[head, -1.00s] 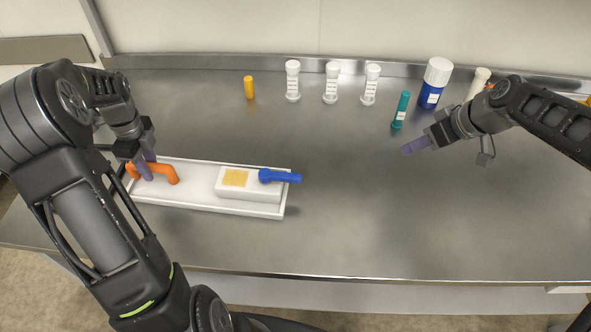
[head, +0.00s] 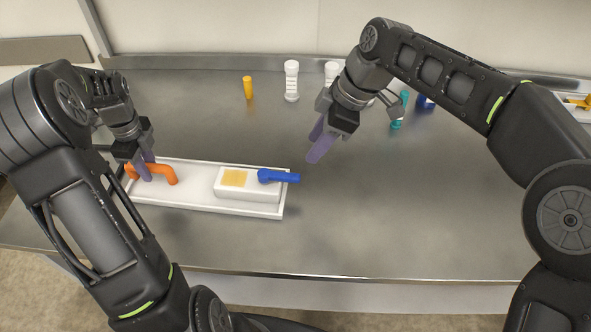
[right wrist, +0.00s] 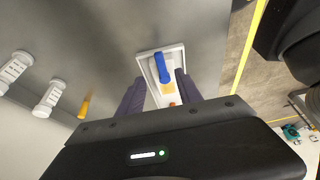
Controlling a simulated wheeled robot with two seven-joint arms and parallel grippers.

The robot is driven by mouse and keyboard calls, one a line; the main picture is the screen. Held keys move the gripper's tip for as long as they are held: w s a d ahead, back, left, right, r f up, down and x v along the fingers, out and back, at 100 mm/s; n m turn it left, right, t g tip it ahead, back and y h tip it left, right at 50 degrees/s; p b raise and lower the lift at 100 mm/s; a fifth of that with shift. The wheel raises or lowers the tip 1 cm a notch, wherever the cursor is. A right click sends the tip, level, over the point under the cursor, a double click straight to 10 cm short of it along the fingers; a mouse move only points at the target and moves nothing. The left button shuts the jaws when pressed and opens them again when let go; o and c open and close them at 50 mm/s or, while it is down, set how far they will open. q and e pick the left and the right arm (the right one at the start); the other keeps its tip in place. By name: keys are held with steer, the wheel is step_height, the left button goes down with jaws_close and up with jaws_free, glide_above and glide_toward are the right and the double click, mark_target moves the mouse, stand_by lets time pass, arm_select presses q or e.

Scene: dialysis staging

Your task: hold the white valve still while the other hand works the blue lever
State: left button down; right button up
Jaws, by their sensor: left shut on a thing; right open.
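The white valve (head: 249,192) is a white block with a yellow label, standing in the right part of a long white tray (head: 200,207). Its blue lever (head: 279,176) points right, past the tray's edge. An orange handle (head: 166,173) rises from the tray's left part. My left gripper (head: 143,172) is shut on the orange handle. My right gripper (head: 314,152) is open and empty, above and right of the lever, apart from it. In the right wrist view, the lever (right wrist: 161,68) shows between the spread fingers.
Behind stand a yellow-orange vial (head: 248,88) and white ribbed containers (head: 291,82). A teal tube (head: 398,112) and a blue bottle (head: 425,102) are partly hidden by my right arm. The metal table in front and right of the tray is clear.

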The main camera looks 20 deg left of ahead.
mark_target(293, 176)
steer(key=x, duration=1.1)
steer(key=shift+f, duration=0.15)
jaws_close()
stand_by(1.0)
